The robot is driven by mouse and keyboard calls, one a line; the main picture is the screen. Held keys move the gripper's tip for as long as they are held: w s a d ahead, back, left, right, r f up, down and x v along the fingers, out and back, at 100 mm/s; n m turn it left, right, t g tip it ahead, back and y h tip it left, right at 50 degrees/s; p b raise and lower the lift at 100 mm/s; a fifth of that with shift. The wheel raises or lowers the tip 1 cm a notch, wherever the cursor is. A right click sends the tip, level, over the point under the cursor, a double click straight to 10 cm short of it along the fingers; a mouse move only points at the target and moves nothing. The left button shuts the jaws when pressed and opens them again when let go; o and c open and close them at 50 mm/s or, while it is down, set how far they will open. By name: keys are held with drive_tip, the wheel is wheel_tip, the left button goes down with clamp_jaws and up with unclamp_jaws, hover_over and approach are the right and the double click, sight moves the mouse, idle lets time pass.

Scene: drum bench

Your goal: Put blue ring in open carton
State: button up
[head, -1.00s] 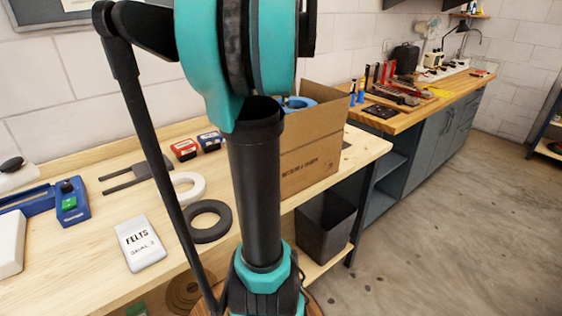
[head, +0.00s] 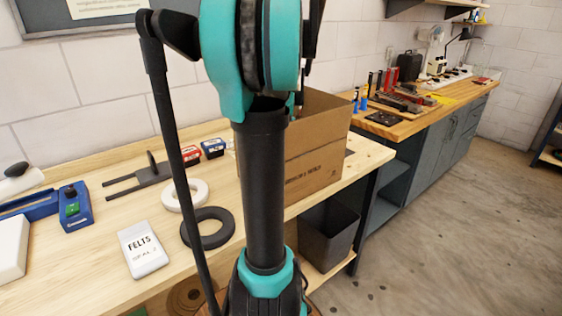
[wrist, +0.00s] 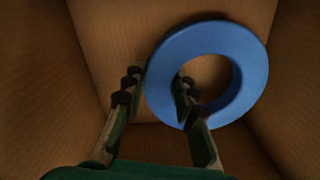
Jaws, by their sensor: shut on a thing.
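The open carton (head: 318,150) is a brown cardboard box standing at the right end of the wooden bench, partly hidden behind my arm. In the wrist view, brown carton walls (wrist: 80,30) surround the blue ring (wrist: 250,75). My gripper (wrist: 160,78) is shut on the ring's left side, with its fingers on either side of the rim. The ring looks tilted and is inside the carton's walls. Whether it touches the bottom cannot be told. In the head view the ring and my fingers are hidden by the carton and my arm.
A white ring (head: 185,194), a dark ring (head: 208,228) and a felts box (head: 142,249) lie on the bench left of my arm. Red and blue small boxes (head: 212,148) stand behind. A dark bin (head: 328,236) is below the bench's right end.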

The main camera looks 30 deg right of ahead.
drive_tip(key=shift+f, duration=0.35)
drive_tip(key=shift+f, duration=0.4)
drive_tip(key=shift+f, duration=0.2)
drive_tip(key=o, duration=0.8)
drive_tip(key=shift+o, duration=0.2)
wheel_tip(320, 180, up, 13)
drive_tip(key=shift+r, duration=0.15)
